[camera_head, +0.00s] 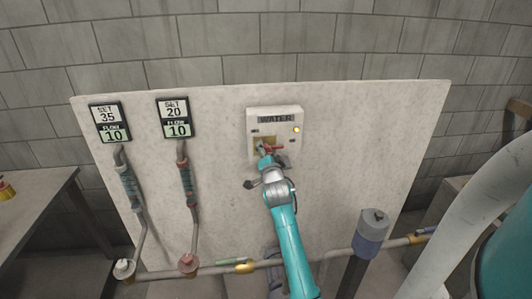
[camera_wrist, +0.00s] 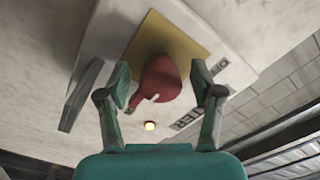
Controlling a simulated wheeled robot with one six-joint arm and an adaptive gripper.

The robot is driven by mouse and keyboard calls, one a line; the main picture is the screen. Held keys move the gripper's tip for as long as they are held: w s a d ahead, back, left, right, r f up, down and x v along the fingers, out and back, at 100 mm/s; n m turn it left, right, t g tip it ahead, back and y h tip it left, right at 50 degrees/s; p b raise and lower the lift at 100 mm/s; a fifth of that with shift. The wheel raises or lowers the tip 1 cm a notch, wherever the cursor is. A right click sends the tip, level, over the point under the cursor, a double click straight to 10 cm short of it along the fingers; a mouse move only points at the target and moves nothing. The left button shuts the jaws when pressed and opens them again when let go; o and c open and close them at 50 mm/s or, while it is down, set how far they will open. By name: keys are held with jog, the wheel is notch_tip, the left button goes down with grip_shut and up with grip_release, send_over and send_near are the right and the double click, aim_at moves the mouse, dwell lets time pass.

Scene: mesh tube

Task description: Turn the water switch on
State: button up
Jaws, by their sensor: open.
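The water switch box (camera_head: 287,114) is a pale panel labelled WATER on the upright board, with a lit yellow lamp (camera_head: 296,130) at its right. A red switch knob (camera_wrist: 160,79) with a white pointer mark sits on a yellow plate (camera_wrist: 183,42) on the box. My gripper (camera_wrist: 160,88) is open, with one finger on each side of the red knob. I cannot tell whether either finger touches it. In the head view, my arm reaches up to the box, and my gripper (camera_head: 267,151) partly covers the knob and plate.
Two flow displays, SET 35 (camera_head: 109,121) and SET 20 (camera_head: 174,118), hang left on the board, each above a hose. A horizontal pipe (camera_head: 212,269) with a yellow fitting (camera_head: 245,267) runs low across. A blue-grey cylinder (camera_head: 371,236) stands lower right.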

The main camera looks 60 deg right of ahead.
jog(key=shift+s+a, duration=0.1)
jog(key=v, duration=1.1)
jog(key=shift+s+a, duration=0.25)
jog(key=shift+a, duration=0.05)
